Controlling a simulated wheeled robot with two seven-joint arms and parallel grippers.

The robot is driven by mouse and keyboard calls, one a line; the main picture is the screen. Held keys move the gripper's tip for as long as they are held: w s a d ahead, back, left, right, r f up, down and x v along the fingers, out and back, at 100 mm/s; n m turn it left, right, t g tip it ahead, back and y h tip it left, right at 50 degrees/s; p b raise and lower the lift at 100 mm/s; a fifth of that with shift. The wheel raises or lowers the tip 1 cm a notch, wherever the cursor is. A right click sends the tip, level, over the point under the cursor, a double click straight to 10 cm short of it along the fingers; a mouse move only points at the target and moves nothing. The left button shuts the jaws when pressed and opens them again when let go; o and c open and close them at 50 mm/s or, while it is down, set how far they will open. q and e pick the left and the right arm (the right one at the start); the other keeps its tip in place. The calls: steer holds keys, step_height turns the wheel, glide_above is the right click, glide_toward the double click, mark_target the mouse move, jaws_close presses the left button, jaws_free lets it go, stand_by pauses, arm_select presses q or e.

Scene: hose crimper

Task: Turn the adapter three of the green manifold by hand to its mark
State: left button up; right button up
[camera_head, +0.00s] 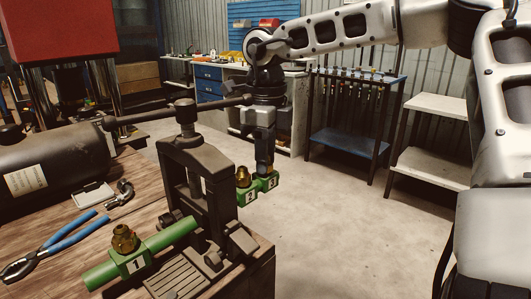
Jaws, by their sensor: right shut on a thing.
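The block marked 2 (249,197), with a brass adapter (243,177), and the block marked 3 (270,182) show right of the vise. My right gripper (264,170) points down, shut on adapter three above block 3. The gripper hides most of that adapter, and I cannot make out its mark. My left gripper is out of view.
Blue-handled pliers (58,244), a small metal tool (120,193) and a dark cylinder (55,162) lie on the wooden bench (75,270). The vise's long bar (150,116) passes close to my right wrist.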

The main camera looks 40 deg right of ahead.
steer(key=shift+n, duration=0.9)
steer(key=o, duration=1)
